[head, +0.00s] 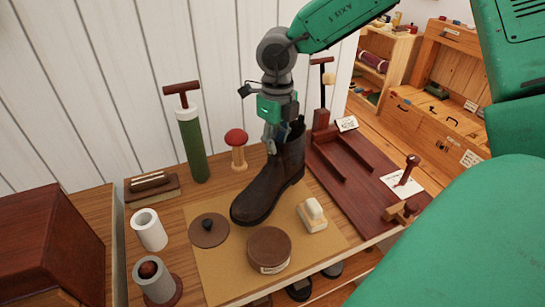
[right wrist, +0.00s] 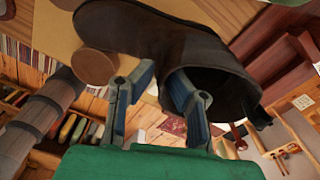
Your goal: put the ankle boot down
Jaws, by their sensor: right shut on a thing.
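The dark brown ankle boot (head: 270,192) stands upright over the tan mat (head: 212,268) on the wooden bench, toe towards the lower left. My right gripper (head: 272,140) comes from above and is shut on the boot's shaft near the top opening. In the right wrist view, one finger of the gripper (right wrist: 163,82) reaches into the opening and the other is outside the boot (right wrist: 150,30). Whether the sole touches the mat or hangs just above it, I cannot tell. My left gripper is not in view.
Around the boot are a round brown tin (head: 269,248), a dark disc with a knob (head: 208,230), a white-topped brush (head: 313,213) and a red mushroom-shaped piece (head: 237,140). A green cylinder (head: 193,145) stands behind left. A dark wooden tray (head: 375,195) lies right.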

